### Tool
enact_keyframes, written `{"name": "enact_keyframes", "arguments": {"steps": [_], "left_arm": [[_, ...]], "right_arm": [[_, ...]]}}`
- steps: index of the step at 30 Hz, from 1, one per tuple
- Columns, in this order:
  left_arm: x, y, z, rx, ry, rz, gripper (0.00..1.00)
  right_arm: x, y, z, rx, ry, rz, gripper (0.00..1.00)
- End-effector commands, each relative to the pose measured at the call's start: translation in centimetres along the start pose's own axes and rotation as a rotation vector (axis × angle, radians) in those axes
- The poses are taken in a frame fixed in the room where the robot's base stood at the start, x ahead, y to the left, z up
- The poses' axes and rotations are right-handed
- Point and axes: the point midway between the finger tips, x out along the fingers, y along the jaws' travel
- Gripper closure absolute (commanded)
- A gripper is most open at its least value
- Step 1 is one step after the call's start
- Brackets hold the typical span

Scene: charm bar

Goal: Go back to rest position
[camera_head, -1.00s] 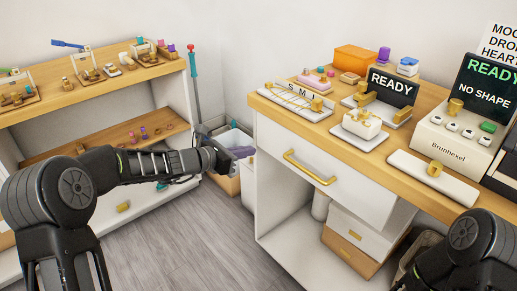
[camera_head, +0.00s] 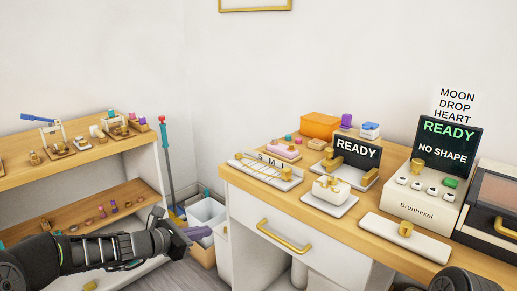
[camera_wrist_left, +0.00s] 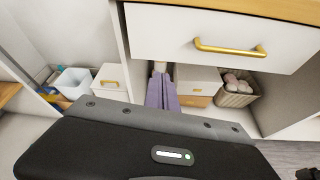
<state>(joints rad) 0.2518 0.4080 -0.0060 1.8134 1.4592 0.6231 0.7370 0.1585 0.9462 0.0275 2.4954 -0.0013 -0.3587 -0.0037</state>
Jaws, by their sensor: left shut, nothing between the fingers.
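My left arm comes in from the left in the head view, low in front of the shelf. My left gripper (camera_head: 198,234) has purple fingers and points right, toward the gap between the shelf and the counter. In the left wrist view the purple fingers (camera_wrist_left: 162,92) lie together, with nothing held. Of my right arm only a dark rounded joint shows at the bottom right of the head view. Its gripper is out of the picture.
The wooden counter (camera_head: 375,246) with a gold-handled drawer (camera_head: 285,236) stands right. It carries the Brunhexel machine (camera_head: 424,205) and a READY screen (camera_head: 357,152). A shelf (camera_head: 90,158) stands left. A bin (camera_head: 207,214) stands between them. A basket (camera_wrist_left: 238,90) sits under the drawer.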

Motion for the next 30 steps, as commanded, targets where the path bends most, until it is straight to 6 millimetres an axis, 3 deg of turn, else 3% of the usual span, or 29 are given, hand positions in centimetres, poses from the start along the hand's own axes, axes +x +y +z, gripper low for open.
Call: {"name": "enact_keyframes", "arguments": {"steps": [4,8,12,15,19,24,28,29,30], "left_arm": [[0.0,-2.1,-6.9,0.27,0.214,-0.038,1.0],[-0.2,-6.3,-15.6,0.592,0.428,-0.176,1.0],[-1.6,-13.2,-25.2,1.051,0.582,-0.441,1.0],[-2.7,-19.4,-30.3,1.407,0.562,-0.659,1.0],[-3.9,-26.9,-33.3,1.726,0.409,-0.849,1.0],[-5.9,-34.9,-35.0,1.872,0.201,-0.99,1.0],[-8.1,-40.2,-36.2,1.846,0.094,-1.097,1.0],[-8.4,-40.7,-35.7,1.845,0.082,-1.11,1.0],[-9.0,-39.8,-33.6,1.848,0.093,-1.098,1.0]], "right_arm": [[0.0,0.0,0.0,0.0,0.0,0.0,0.64],[0.0,0.0,0.0,0.0,0.0,0.0,0.64],[0.0,0.0,0.0,0.0,0.0,0.0,0.64],[0.0,0.0,0.0,0.0,0.0,0.0,0.64],[0.0,0.0,0.0,0.0,0.0,0.0,0.64],[0.0,0.0,0.0,0.0,0.0,0.0,0.64],[0.0,0.0,0.0,0.0,0.0,0.0,0.64],[-0.8,-0.3,0.0,0.001,-0.001,0.0,0.64],[-2.7,-1.0,0.0,0.001,-0.001,0.0,0.64]]}}
